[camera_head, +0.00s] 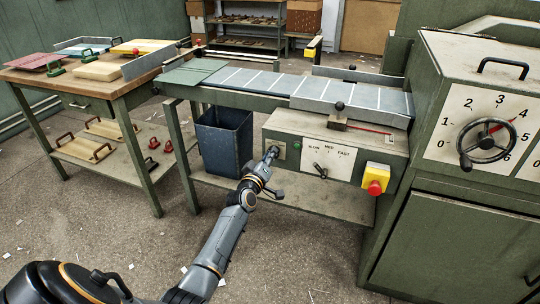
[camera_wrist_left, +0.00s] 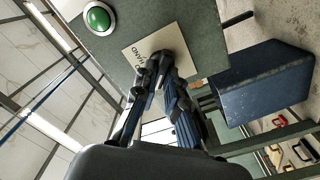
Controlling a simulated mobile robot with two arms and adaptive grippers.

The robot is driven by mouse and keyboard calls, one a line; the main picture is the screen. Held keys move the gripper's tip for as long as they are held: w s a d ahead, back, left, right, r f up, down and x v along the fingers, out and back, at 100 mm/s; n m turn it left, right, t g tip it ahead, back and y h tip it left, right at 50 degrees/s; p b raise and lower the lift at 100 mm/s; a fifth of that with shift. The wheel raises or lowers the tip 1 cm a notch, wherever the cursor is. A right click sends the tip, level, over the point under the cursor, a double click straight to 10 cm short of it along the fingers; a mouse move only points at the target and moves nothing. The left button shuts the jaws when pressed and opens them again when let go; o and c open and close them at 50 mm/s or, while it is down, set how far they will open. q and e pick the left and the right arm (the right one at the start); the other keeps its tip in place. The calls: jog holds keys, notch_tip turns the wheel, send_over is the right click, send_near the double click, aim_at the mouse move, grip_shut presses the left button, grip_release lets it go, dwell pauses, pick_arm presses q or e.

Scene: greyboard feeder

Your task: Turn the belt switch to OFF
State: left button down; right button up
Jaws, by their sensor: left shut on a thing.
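The belt switch's pale label plate (camera_head: 282,153) is on the left end of the green control box under the belt (camera_head: 275,84). In the left wrist view the plate (camera_wrist_left: 181,36) shows part of its lettering, including what looks like "HAND". My left gripper (camera_head: 271,154) reaches the plate from the front. In the wrist view its fingers (camera_wrist_left: 161,63) are shut on the switch knob at the plate. The fingers hide most of the knob, so its pointed position cannot be read. My right gripper is not in view.
A speed lever (camera_head: 320,171) and a red stop button on a yellow box (camera_head: 376,180) lie to the right. A green button (camera_wrist_left: 99,18) is beside the plate. A blue bin (camera_head: 224,140) stands left, under the belt. The floor in front is open.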

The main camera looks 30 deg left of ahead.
pick_arm(q)
jog(key=shift+r, duration=0.2)
jog(key=c, duration=1.4)
grip_release()
jog(key=shift+f, duration=0.2)
jog(key=v, duration=1.2)
jog(key=shift+r, duration=0.1)
